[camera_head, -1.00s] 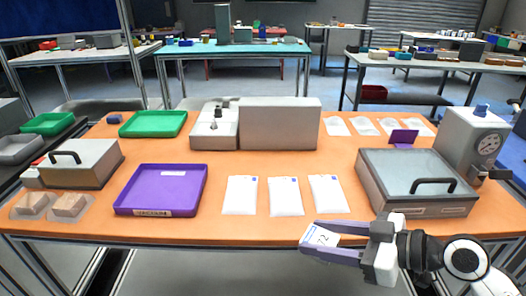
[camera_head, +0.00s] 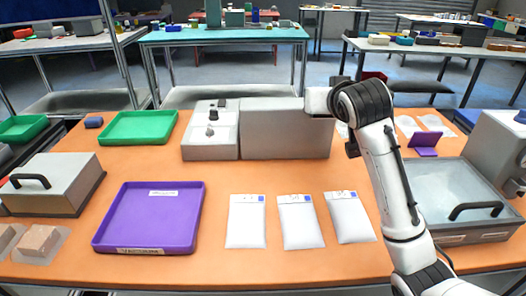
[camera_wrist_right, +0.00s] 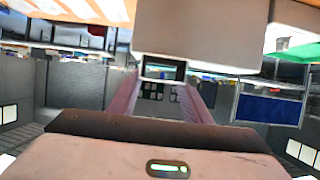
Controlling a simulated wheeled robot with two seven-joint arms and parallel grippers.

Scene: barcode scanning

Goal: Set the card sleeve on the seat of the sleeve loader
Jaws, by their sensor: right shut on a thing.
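My right gripper (camera_head: 318,100) is raised at the right end of a large grey box (camera_head: 285,130); its fingers are hidden in the head view. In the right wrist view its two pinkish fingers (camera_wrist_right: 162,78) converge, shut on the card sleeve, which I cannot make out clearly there. A large pale block (camera_wrist_right: 200,35) fills the space just beyond the fingertips. A low grey unit with dark knobs (camera_head: 211,145) adjoins the grey box; I cannot tell for certain which part is the loader's seat. My left gripper is out of view.
Three white packets (camera_head: 297,222) lie in front. A purple tray (camera_head: 150,218) and green tray (camera_head: 138,127) stand left. A glass-lidded case (camera_head: 455,185), small purple stand (camera_head: 424,143) and grey machine (camera_head: 500,140) stand right.

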